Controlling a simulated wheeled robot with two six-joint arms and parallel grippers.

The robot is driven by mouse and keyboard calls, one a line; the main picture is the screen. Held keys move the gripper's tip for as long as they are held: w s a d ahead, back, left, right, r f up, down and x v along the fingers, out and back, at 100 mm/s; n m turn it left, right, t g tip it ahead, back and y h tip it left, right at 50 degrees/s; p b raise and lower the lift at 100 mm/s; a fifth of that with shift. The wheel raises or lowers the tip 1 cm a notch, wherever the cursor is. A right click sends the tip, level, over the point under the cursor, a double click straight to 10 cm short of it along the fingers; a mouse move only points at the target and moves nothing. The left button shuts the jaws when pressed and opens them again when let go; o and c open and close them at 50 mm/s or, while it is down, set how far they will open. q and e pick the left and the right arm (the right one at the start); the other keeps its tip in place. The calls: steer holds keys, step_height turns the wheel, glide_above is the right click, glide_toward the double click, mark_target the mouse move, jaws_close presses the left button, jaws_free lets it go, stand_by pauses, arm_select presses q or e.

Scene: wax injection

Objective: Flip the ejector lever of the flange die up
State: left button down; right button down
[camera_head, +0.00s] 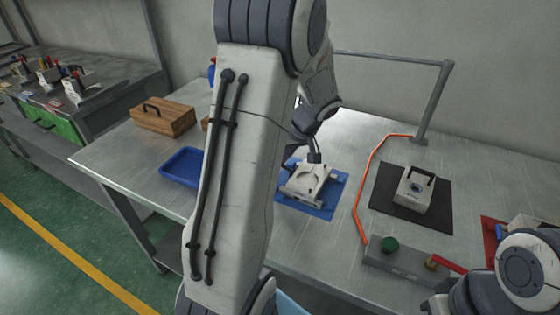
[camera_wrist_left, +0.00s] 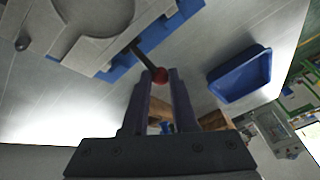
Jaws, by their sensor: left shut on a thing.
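The flange die (camera_head: 308,182) is a light grey block with cut-out shapes, lying on a blue mat (camera_head: 322,210) in the middle of the bench. It also fills the upper left of the left wrist view (camera_wrist_left: 95,30). The ejector lever (camera_wrist_left: 143,57) is a thin dark rod with a red ball knob (camera_wrist_left: 160,74), sticking out from the die's edge. My left gripper (camera_wrist_left: 163,76) is shut on the lever at its knob, which sits between the fingertips. In the head view my left arm hides part of the bench, and the lever cannot be made out. My right gripper is out of view.
A blue tray (camera_head: 182,167) and a wooden box (camera_head: 163,116) stand left of my left arm. An orange line (camera_head: 361,190) runs right of the blue mat. Beyond it, another die (camera_head: 411,190) sits on a black mat (camera_head: 383,188). A grey unit (camera_head: 400,262) stands at the front.

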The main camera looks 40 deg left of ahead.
arm_select(q)
steer(key=shift+d, duration=0.1)
steer(key=c, duration=0.7)
jaws_free()
steer(key=shift+r, duration=0.1)
steer(key=v, duration=1)
steer(key=shift+d+r, duration=0.1)
